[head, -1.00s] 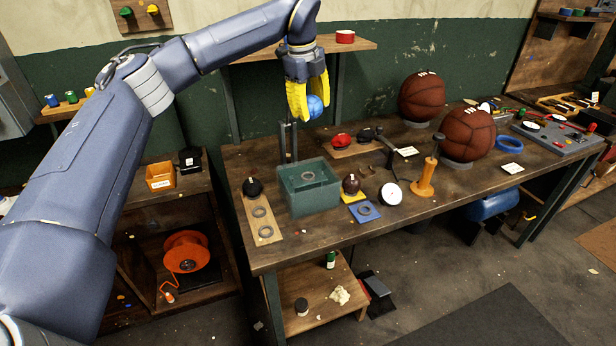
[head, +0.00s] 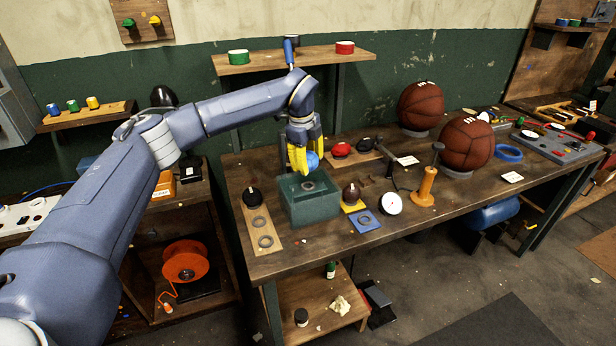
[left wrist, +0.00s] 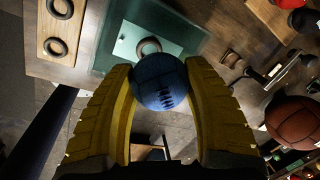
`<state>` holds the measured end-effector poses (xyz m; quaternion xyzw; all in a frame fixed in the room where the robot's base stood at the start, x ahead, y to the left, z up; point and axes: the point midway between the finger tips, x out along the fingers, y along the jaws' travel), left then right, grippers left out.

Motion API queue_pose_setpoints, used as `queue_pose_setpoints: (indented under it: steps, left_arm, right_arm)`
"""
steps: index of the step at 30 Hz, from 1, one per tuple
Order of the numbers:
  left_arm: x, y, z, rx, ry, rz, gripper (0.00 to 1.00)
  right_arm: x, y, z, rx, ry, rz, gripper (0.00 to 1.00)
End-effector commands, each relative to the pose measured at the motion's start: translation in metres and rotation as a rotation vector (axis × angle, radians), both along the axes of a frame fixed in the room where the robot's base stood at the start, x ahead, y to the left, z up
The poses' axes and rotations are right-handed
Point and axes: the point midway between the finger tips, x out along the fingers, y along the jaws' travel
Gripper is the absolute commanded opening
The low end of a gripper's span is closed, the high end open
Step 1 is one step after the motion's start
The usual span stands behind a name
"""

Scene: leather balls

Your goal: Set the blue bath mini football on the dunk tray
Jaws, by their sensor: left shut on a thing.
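The blue mini football (head: 313,160) is held between the yellow fingers of my left gripper (head: 304,162). In the left wrist view the fingers (left wrist: 160,78) clasp the blue ball (left wrist: 160,88) from both sides, and its dark stitching faces the camera. The teal open-topped box, which seems to be the dunk tray (head: 311,212), stands on the bench. The ball is above the tray's back part and looks clear of it. A grey ring lies inside the tray (left wrist: 113,48), just beyond the ball in the left wrist view. My right gripper is out of view.
A wooden strip (head: 262,226) with rings and a dark ball lies left of the tray. A yellow pad (head: 353,208) with a brown ball and a blue pad (head: 365,225) with a ring sit at its right.

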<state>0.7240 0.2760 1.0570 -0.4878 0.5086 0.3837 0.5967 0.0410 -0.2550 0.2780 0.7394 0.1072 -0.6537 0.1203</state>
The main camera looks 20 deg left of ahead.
Motion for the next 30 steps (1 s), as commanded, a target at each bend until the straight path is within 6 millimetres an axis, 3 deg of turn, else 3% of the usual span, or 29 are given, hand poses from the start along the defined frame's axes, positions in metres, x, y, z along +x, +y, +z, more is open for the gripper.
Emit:
queue_pose_setpoints:
  steps: [11,21,30]
  left_arm:
    - [0.0,0.0,-0.02,-0.001,0.0,0.001,0.18]
    - [0.0,0.0,-0.056,0.0,0.001,0.0,0.18]
    - [0.0,0.0,-0.058,0.0,-0.001,0.0,0.18]
  right_arm:
    - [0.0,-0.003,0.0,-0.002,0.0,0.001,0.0]
    - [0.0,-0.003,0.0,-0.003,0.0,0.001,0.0]
    - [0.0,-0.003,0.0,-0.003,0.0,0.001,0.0]
